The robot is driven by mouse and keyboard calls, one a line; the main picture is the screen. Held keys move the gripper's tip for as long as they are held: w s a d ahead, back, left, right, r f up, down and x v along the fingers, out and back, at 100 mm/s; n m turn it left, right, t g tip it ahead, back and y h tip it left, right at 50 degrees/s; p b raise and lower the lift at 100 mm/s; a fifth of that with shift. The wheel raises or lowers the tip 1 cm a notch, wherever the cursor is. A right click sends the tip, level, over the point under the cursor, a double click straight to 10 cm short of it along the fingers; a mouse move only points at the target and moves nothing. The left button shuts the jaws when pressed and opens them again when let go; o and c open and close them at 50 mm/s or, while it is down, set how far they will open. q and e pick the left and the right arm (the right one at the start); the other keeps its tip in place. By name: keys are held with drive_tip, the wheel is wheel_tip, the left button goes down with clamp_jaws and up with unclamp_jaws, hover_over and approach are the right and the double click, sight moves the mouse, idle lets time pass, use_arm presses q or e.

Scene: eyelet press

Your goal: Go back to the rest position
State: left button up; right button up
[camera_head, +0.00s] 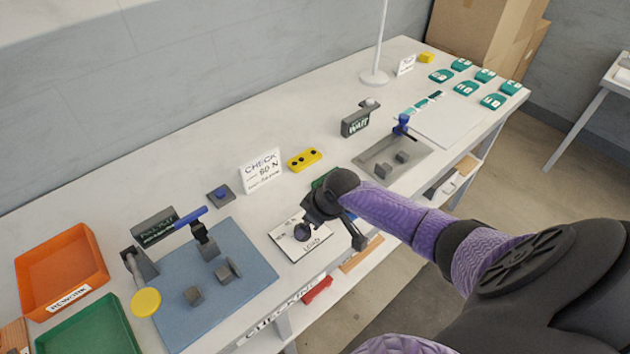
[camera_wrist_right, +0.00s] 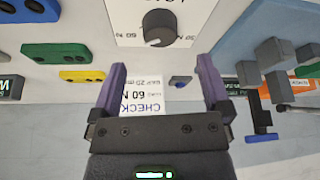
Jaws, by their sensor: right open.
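My right arm comes in from the right in the head view. Its gripper (camera_head: 329,232) hangs above the white panel (camera_head: 290,250) marked LOAD at the front of the bench. In the right wrist view the two purple fingers (camera_wrist_right: 158,80) stand wide apart with nothing between them. The panel's dark knob (camera_wrist_right: 158,27) shows beyond the fingertips, apart from them. The white CHECK sign (camera_wrist_right: 142,92) shows behind the gap between the fingers. My left gripper is in neither view.
A blue mat (camera_head: 180,270) with a press and grey blocks lies left of the panel. Orange (camera_head: 60,270) and green (camera_head: 88,330) trays stand at far left. A yellow block (camera_head: 304,159) lies behind the gripper. A grey plate (camera_head: 400,150) with a blue-topped device is to the right.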

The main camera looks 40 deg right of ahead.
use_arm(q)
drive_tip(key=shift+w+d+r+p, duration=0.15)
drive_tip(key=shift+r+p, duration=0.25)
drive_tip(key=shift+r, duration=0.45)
use_arm(e)
drive_tip(key=v, duration=0.3)
drive_tip(key=shift+s+r, duration=0.1)
drive_tip(key=shift+r, duration=0.15)
